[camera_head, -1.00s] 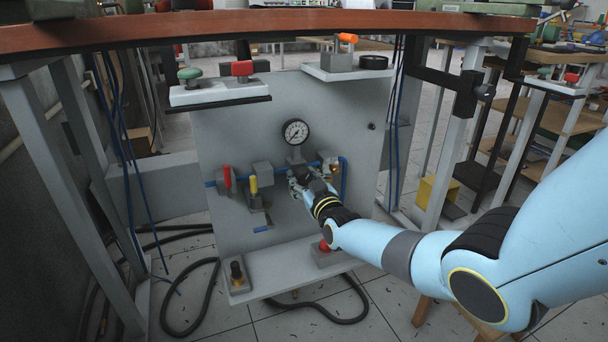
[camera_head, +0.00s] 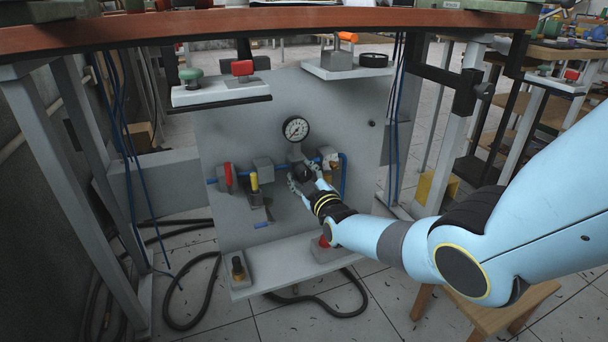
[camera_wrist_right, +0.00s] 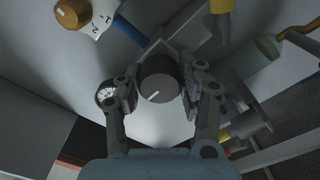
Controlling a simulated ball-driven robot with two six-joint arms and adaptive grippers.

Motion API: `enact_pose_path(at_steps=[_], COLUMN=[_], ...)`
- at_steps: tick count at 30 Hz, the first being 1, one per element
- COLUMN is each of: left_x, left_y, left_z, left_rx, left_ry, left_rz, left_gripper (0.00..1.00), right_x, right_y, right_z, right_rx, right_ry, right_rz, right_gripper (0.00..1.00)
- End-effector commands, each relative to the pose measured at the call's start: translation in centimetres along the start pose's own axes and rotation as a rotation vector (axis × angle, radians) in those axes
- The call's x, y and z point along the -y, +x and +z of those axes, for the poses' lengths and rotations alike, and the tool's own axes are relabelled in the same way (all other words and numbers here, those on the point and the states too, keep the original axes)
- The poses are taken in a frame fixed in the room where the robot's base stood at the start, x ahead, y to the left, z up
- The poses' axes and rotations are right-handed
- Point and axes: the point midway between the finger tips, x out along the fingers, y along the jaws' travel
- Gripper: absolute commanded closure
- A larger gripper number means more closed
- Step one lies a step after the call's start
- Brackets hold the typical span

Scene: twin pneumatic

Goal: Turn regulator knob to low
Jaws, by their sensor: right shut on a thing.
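The regulator knob (camera_head: 303,172) is dark and round, on the grey panel just below the round pressure gauge (camera_head: 295,129). In the right wrist view the knob (camera_wrist_right: 158,78) faces the camera, with a short white pointer line slanting across its face. My right gripper (camera_head: 304,184) is at the knob. In the wrist view its two fingers (camera_wrist_right: 160,94) stand on either side of the knob, shut on it. The gauge (camera_wrist_right: 105,93) shows partly behind the left finger. No scale around the knob can be made out. My left gripper is not in view.
A brass knob (camera_head: 330,158) is close on the right. A lower shelf (camera_head: 290,264) with a red button (camera_head: 324,241) lies under my right arm.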

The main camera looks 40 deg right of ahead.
Motion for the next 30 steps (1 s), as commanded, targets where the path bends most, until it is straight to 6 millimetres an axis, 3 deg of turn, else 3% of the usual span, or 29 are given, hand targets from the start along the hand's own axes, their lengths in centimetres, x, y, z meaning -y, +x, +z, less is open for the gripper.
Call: enact_pose_path(at_steps=[11, 12, 17, 30], left_x=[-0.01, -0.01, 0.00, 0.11], left_y=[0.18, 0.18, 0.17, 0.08], left_z=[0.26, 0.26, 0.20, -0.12], left_rx=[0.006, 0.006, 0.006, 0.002], left_ry=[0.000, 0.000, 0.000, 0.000], left_rz=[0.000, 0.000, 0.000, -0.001], left_gripper=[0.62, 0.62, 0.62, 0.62], right_x=[0.27, 0.27, 0.18, 0.10], right_y=[-0.17, -0.17, -0.11, -1.00], right_z=[0.18, 0.18, 0.12, 0.13], right_rx=[0.004, 0.004, 0.003, 0.001], right_ry=[-0.007, -0.007, -0.006, -0.005], right_rz=[-0.005, -0.005, -0.003, -0.001], right_gripper=[0.94, 0.60, 0.40, 0.38])
